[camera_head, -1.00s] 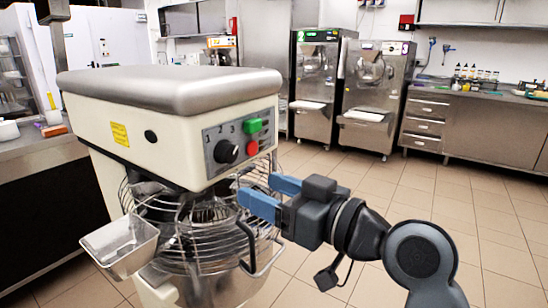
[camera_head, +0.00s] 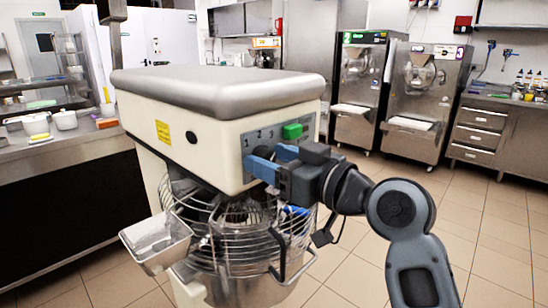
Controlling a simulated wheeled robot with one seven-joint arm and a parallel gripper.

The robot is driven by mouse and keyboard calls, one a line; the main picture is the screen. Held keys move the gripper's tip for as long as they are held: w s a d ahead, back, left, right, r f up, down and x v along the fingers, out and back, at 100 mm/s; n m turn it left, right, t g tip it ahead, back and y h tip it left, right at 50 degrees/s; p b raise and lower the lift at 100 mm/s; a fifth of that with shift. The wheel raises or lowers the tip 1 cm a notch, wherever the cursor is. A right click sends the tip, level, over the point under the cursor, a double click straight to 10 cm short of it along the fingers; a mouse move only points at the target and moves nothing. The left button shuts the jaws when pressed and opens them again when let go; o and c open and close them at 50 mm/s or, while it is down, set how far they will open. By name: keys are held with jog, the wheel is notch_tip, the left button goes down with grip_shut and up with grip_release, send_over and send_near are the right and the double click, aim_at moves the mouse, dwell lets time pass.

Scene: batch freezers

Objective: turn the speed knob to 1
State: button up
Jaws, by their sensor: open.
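The mixer (camera_head: 215,120) is a cream machine with a grey rounded top. Its grey front panel carries small numerals, of which 1 and 2 are legible, and a green button (camera_head: 292,131). The dark round speed knob (camera_head: 263,151) shows only in part, just below the numerals. My gripper (camera_head: 264,157) is at the panel, its two blue fingers open, with the knob between or just behind their tips. I cannot tell whether they touch it. The knob's pointer is hidden, and the fingers cover the red button.
A wire guard (camera_head: 235,240) and a metal chute (camera_head: 157,240) sit below the panel. A counter (camera_head: 70,155) with containers stands at the left. Two steel freezers (camera_head: 358,90) and a drawer cabinet (camera_head: 480,130) stand at the back. Tiled floor is clear at the right.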

jog(key=shift+c, duration=0.3)
jog(key=c, duration=0.8)
jog(key=shift+f+b, duration=0.1)
jog(key=shift+b, duration=0.4)
jog(key=n+b, duration=0.1)
jog(key=b, duration=0.1)
jog(key=n+b, duration=0.2)
jog(key=shift+f, duration=0.25)
jog(key=n+b, duration=0.5)
jog(key=b, duration=0.2)
jog(key=n+b, duration=0.5)
jog(key=b, duration=0.1)
jog(key=shift+s+a+n, duration=0.1)
jog(key=shift+n, duration=0.3)
jog(key=shift+n+b, duration=1.65)
jog(key=shift+n, duration=0.35)
jog(key=shift+r, duration=0.1)
